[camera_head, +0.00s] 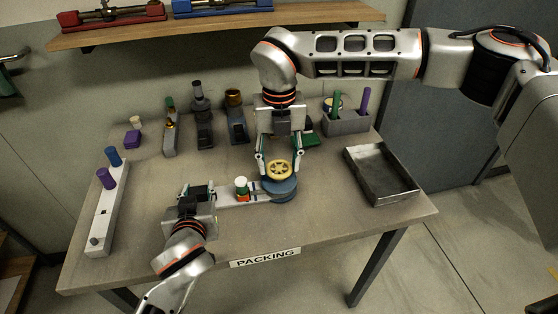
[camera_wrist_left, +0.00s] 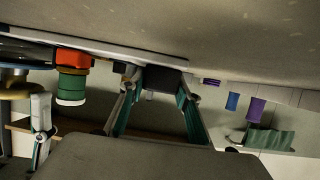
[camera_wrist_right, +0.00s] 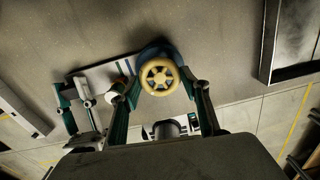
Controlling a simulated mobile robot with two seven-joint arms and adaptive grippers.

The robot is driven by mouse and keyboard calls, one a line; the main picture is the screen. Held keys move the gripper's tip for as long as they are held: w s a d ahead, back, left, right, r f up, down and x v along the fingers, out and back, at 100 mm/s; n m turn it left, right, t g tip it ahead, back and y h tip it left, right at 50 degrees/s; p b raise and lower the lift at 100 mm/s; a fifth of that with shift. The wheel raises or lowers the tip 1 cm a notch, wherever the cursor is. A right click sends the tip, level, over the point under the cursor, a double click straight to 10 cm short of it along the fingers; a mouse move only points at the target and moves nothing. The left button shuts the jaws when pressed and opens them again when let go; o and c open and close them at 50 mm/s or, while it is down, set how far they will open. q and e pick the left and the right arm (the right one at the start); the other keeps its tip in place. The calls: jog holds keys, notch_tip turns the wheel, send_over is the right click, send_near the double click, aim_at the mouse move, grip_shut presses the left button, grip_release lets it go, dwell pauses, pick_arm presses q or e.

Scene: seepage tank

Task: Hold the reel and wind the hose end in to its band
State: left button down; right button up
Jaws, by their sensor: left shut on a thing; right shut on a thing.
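The reel is a blue disc (camera_head: 280,188) with a yellow spoked wheel (camera_head: 280,170) on top, at the right end of a pale base plate (camera_head: 228,199). My right gripper (camera_head: 280,166) comes from above and is shut on the yellow wheel (camera_wrist_right: 160,76), one finger on each side. A red, green and white fitting (camera_head: 241,187) stands on the plate just left of the reel; it shows in the left wrist view (camera_wrist_left: 72,80). My left gripper (camera_head: 212,192) is shut on a dark block (camera_wrist_left: 163,80) at the plate's left end. I cannot make out the hose clearly.
A metal tray (camera_head: 381,196) lies at the right. A white board with purple and blue pegs (camera_head: 97,218) is at the left. Several stands (camera_head: 203,125) and a grey bin with pegs (camera_head: 347,126) line the back. The front of the table (camera_head: 345,225) is clear.

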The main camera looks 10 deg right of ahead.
aim_at(279, 167)
jog(key=n, duration=0.5)
jog(key=shift+n, duration=2.5)
jog(key=o, duration=1.1)
notch_tip(279, 167, up, 12)
